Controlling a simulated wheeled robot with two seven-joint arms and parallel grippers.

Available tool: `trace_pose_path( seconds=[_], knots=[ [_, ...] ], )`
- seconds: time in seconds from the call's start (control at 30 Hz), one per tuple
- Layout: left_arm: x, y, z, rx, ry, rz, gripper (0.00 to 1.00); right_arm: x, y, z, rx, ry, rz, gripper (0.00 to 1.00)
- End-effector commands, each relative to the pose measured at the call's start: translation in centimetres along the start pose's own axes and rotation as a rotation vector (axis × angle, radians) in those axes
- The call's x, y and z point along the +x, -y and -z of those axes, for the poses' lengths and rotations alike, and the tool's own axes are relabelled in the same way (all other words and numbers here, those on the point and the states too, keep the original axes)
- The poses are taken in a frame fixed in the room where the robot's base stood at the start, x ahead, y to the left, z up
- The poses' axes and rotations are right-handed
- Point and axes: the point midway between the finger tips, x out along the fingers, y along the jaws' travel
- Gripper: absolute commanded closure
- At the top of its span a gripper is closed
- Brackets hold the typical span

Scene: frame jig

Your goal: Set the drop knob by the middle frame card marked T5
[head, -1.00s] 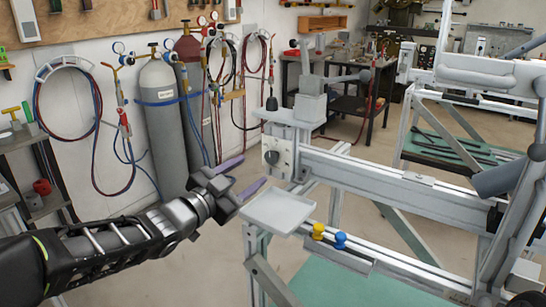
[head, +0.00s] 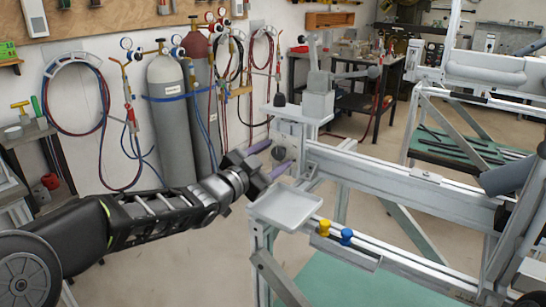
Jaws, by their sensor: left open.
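A pale face plate (head: 289,130) is on the end of the jig's long beam, with a dark round knob (head: 279,153) on it. My left gripper (head: 281,154) is open, its two purple fingers pointing at the plate. The knob shows between the fingertips, partly covered; I cannot tell whether they touch it. The knob's setting is too small to read. I can make out no card marked T5. My right gripper is not in view.
A shallow grey tray (head: 287,207) sits just below the gripper. A yellow knob (head: 324,227) and a blue knob (head: 347,236) stand on the lower rail. Gas cylinders (head: 170,120) stand behind my left arm.

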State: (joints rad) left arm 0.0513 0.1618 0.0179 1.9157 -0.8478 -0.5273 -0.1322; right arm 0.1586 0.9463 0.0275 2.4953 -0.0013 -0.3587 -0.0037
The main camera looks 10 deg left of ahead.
Motion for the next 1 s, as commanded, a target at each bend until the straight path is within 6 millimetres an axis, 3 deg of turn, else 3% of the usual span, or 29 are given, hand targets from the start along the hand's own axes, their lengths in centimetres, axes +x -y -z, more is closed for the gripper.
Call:
trace_pose_path(
  seconds=[0.2,0.83,1.0],
  knots=[
    [0.0,0.01,0.02,0.0,0.0,0.0,0.47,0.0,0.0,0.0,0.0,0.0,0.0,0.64],
    [-0.03,0.03,0.01,-0.001,0.0,0.001,0.98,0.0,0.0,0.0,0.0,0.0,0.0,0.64],
    [-0.04,0.02,0.0,0.0,0.0,0.001,1.0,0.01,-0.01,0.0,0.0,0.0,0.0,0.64]
  ],
)
